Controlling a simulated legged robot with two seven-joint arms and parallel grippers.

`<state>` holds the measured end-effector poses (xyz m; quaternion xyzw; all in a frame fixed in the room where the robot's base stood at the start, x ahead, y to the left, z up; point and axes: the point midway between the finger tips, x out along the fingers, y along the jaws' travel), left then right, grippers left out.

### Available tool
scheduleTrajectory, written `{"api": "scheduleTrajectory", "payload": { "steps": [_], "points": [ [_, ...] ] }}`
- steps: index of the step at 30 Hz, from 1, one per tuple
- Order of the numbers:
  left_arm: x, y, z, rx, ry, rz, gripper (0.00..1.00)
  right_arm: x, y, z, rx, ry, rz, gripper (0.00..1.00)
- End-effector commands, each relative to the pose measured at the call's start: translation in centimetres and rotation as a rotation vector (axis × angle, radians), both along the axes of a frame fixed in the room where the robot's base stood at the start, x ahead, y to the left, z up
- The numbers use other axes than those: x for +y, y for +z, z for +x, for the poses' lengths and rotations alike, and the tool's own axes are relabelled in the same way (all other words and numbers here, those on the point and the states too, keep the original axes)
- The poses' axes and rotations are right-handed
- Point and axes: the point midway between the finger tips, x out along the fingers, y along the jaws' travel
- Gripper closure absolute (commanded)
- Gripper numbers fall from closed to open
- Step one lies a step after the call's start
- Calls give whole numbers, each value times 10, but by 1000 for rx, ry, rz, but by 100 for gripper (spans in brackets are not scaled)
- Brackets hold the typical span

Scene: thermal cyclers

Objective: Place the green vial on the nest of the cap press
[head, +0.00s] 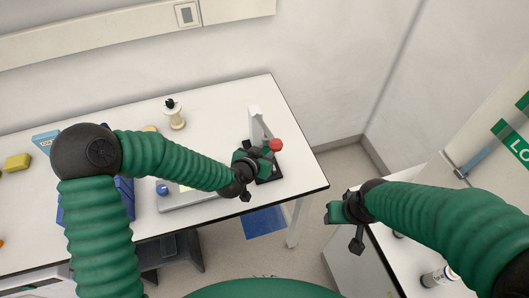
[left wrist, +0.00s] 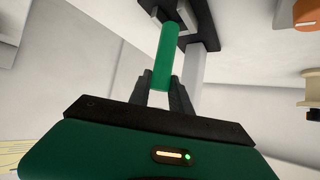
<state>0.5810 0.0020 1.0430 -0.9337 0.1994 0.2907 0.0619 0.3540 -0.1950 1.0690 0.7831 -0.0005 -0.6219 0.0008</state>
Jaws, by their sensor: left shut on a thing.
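The green vial (left wrist: 168,52) stands out from between the two dark fingers of my left gripper (left wrist: 161,82) in the left wrist view, and the gripper is shut on it. The cap press (head: 257,122) has a pale upright column, a red knob and a dark base; it stands near the table's right end. My left gripper (head: 260,160) is right at the press in the head view and hides part of it. The vial's far end is close to a black part of the press (left wrist: 203,22); contact cannot be told. My right gripper (head: 345,212) is apart, right of the table; its jaws are unclear.
A cream spool-like thing (head: 174,117) with a dark top stands at the back of the white table (head: 225,105). A grey device (head: 190,203) lies left of the press. A yellow block (head: 17,162) is at the far left.

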Motion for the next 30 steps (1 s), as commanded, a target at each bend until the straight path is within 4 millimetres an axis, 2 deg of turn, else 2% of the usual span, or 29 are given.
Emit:
{"api": "scheduleTrajectory", "payload": {
  "steps": [6,9,12,18,19,23,30],
  "points": [
    [2,-5,20,4,1,-2,100,0,7,0,0,0,0,51],
    [1,-25,18,7,0,-3,100,0,11,0,0,0,0,51],
    [1,-36,18,3,0,-1,100,0,12,0,0,0,0,51],
    [1,-38,18,1,-1,1,100,0,11,0,0,0,0,51],
    [1,-38,18,1,0,0,72,0,11,0,0,0,0,51],
    [1,-38,18,1,0,0,55,0,11,0,0,0,0,51],
    [1,-37,18,0,0,0,54,0,11,0,0,0,0,51]
  ]
}}
